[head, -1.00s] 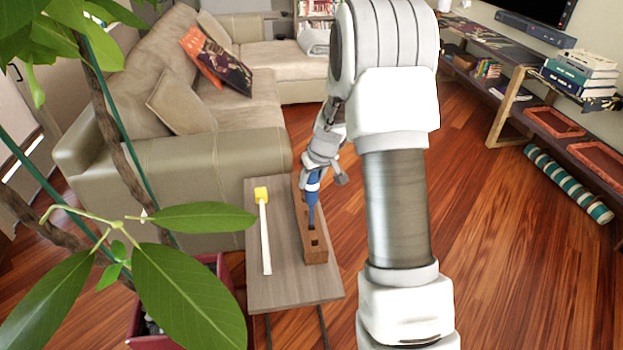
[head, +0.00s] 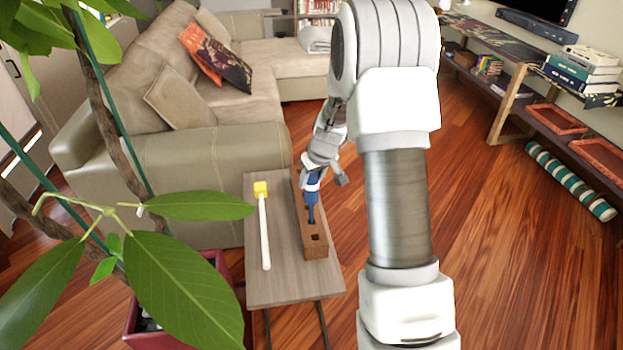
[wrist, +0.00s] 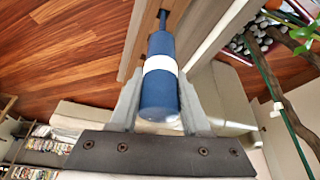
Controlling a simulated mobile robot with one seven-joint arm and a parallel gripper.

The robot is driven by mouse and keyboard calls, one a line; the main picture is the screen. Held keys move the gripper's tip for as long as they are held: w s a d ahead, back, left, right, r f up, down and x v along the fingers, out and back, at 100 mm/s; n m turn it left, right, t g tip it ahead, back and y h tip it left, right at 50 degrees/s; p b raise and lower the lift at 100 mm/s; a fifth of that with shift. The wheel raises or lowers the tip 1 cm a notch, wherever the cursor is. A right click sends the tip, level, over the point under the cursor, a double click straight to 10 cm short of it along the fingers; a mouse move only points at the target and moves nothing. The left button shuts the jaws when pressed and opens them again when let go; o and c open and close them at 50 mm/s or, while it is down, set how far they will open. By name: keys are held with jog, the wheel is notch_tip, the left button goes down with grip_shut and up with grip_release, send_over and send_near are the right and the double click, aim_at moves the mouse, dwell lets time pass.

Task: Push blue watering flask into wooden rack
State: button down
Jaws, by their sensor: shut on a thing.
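The blue watering flask (head: 312,198) has a thick blue body with a white band and a thin blue stem pointing down. My gripper (head: 313,180) is shut around its body, and the wrist view shows the flask (wrist: 160,95) between the two fingers. The wooden rack (head: 318,253) is a long brown block with square holes in its top. The flask stands roughly upright over the rack, and its stem meets the rack's top at a hole. How deep the stem sits is hidden. A nearer hole is empty.
The rack stands along the right side of a small grey-brown table (head: 277,290). A white stick with a yellow head (head: 261,188) lies to its left. A plant (head: 180,290) fills the left foreground. A beige sofa (head: 190,160) is behind the table.

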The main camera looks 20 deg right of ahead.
jog(key=shift+f+b, duration=1.3)
jog(key=shift+f, duration=0.3)
grip_release()
jog(key=p+v, duration=0.4)
jog(key=v, duration=0.5)
jog(key=shift+w, duration=0.4)
jog(key=shift+r, duration=0.25)
jog(key=p+v, duration=0.1)
jog(key=v, duration=1.6)
jog(key=shift+p, duration=0.35)
